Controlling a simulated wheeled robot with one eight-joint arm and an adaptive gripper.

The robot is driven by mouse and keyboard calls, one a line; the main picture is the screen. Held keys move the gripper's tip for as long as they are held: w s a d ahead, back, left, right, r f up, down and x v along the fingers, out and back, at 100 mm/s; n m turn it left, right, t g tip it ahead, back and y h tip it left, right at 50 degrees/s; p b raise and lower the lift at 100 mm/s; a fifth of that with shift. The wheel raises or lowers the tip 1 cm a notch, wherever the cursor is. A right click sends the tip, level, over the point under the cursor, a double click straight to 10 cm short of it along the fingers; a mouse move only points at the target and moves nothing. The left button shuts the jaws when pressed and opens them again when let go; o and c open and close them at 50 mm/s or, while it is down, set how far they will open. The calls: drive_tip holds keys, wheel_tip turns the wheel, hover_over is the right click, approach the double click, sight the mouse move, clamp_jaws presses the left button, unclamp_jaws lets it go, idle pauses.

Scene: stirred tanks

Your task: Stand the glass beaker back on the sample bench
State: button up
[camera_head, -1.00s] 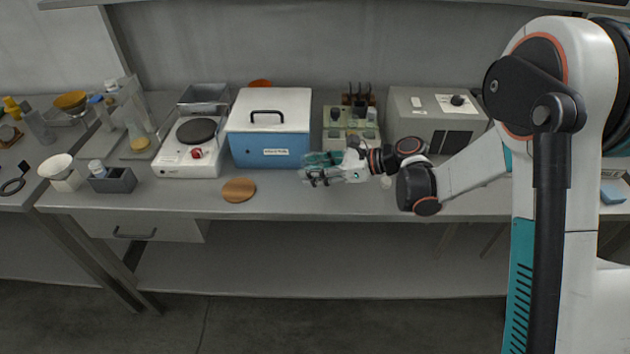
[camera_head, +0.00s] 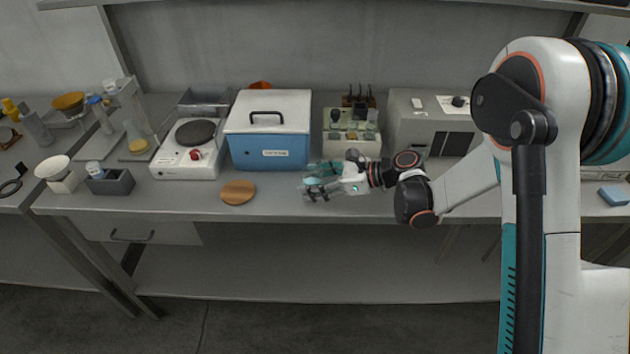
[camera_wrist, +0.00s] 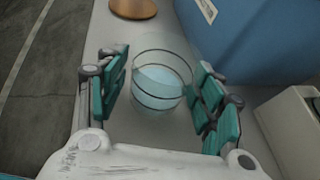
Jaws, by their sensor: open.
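The glass beaker (camera_wrist: 160,88), clear with pale blue liquid inside, shows in the wrist view between my gripper's fingers, seen from above at a slant. It looks upright on the grey sample bench (camera_head: 270,205). My gripper (camera_wrist: 162,92) is open, with one teal-padded finger on each side of the beaker. I cannot tell whether the right finger touches the glass. In the head view my gripper (camera_head: 322,182) is low over the bench near its front edge, and the beaker is hard to make out there among the fingers.
A blue box with a white lid (camera_head: 270,145) stands behind and left of my gripper. A round wooden disc (camera_head: 238,192) lies to the left. A hotplate (camera_head: 188,150) is further left.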

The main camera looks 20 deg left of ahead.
drive_tip(key=shift+r, duration=0.2)
drive_tip(key=p+v, duration=0.3)
drive_tip(key=v, duration=0.9)
drive_tip(key=shift+w+r, duration=0.1)
